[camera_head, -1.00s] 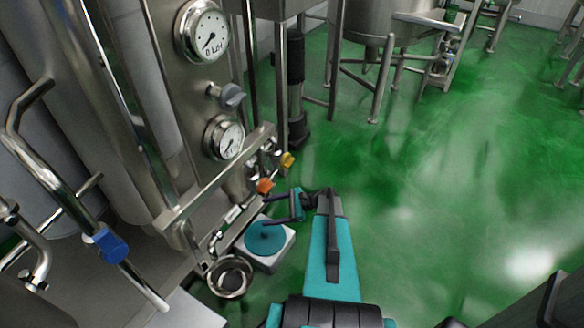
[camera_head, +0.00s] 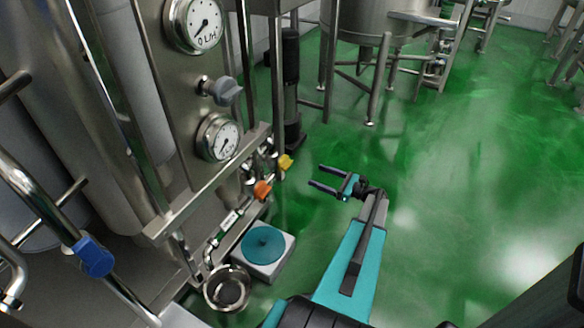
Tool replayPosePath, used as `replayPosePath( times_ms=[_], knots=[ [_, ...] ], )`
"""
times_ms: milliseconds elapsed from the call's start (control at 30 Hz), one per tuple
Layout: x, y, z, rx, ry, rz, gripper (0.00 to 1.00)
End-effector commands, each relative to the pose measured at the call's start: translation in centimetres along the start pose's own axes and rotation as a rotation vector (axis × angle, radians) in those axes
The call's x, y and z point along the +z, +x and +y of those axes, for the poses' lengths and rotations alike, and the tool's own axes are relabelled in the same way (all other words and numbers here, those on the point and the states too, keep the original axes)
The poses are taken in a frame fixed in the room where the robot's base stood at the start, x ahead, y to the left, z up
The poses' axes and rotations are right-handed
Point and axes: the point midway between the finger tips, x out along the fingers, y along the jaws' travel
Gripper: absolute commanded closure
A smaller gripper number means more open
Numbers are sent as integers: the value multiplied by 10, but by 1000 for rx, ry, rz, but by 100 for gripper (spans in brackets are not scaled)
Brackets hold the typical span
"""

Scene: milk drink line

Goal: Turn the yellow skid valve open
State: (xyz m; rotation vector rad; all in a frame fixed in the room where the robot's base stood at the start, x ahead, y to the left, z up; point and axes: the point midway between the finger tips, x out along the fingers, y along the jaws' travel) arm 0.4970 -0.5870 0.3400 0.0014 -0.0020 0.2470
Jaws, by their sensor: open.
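The yellow valve handle (camera_head: 285,162) is on the low pipework of the steel skid, left of the picture's centre. An orange valve handle (camera_head: 262,190) sits below and left of it on the same pipework. My gripper (camera_head: 315,176) is open and empty, with its two dark fingers pointing left. It is to the right of the yellow handle and a little lower in the picture, apart from it. How far the fingertips are from the handle in depth I cannot tell.
Two gauges (camera_head: 219,137) and a grey knob (camera_head: 226,91) are on the skid panel. A blue-topped white box (camera_head: 287,246) and a steel bowl (camera_head: 228,290) are below the pipework. A blue handle (camera_head: 94,257) is at left. Green floor (camera_head: 460,190) is clear at right.

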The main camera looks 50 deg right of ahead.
Motion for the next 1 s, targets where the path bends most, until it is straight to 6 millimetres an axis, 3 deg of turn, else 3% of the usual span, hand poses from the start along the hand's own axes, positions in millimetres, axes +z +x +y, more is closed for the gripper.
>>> replayPosePath(
  times_ms=[267, 467, 1000],
  knots=[
    [0, 2, 0, 0, -1, 1, 28],
    [-1, 16, 0, 0, -2, 1, 28],
    [-3, 89, 0, 0, -1, 2, 28]
  ],
)
